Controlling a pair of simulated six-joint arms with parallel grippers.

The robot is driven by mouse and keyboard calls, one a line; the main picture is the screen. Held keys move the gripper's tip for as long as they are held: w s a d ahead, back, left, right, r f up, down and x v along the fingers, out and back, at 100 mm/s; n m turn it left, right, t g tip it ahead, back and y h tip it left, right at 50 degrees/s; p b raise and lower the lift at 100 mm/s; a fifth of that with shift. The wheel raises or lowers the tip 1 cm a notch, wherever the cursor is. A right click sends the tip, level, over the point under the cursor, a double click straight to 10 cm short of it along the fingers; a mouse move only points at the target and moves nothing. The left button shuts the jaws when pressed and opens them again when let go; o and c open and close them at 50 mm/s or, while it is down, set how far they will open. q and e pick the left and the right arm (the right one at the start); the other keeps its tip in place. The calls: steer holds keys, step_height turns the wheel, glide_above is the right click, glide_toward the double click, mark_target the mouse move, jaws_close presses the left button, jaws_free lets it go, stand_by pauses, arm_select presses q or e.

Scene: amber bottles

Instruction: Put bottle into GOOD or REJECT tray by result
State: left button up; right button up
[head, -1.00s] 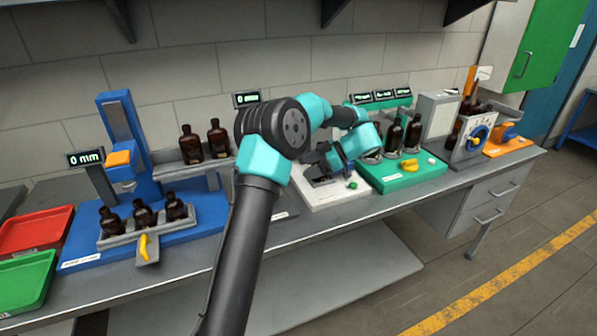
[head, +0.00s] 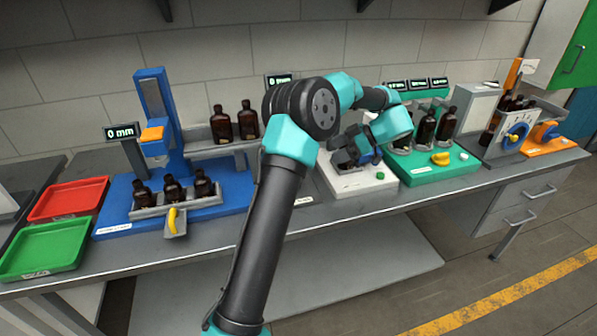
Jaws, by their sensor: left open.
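The red tray (head: 67,199) and the green tray (head: 44,250) lie side by side at the left end of the bench, both empty; any label wording is too small to read. Several amber bottles stand in the grey holder (head: 178,209) on the blue station. Two more amber bottles (head: 221,125) stand on a raised grey shelf behind it. Others stand on the green station (head: 447,124) and in the rack at the far right. My left gripper (head: 345,158) is open low over the white station (head: 357,185); I cannot see a bottle between its fingers. My right gripper is out of view.
The blue station (head: 122,214) has a tall column, a yellow lever (head: 172,220) and a "0 mm" display (head: 122,132). A grey dial box (head: 507,141) and orange fixture (head: 547,133) stand at right. The bench's front strip is clear.

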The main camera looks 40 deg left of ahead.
arm_select(q)
steer(key=shift+s+a+r, duration=0.2)
steer(key=shift+r, duration=0.3)
steer(key=x, duration=1.2)
steer(key=shift+f, duration=0.3)
steer(key=shift+x, duration=2.6)
steer(key=shift+w+f, duration=0.1)
steer(key=shift+f, duration=0.05)
steer(key=shift+c, duration=0.3)
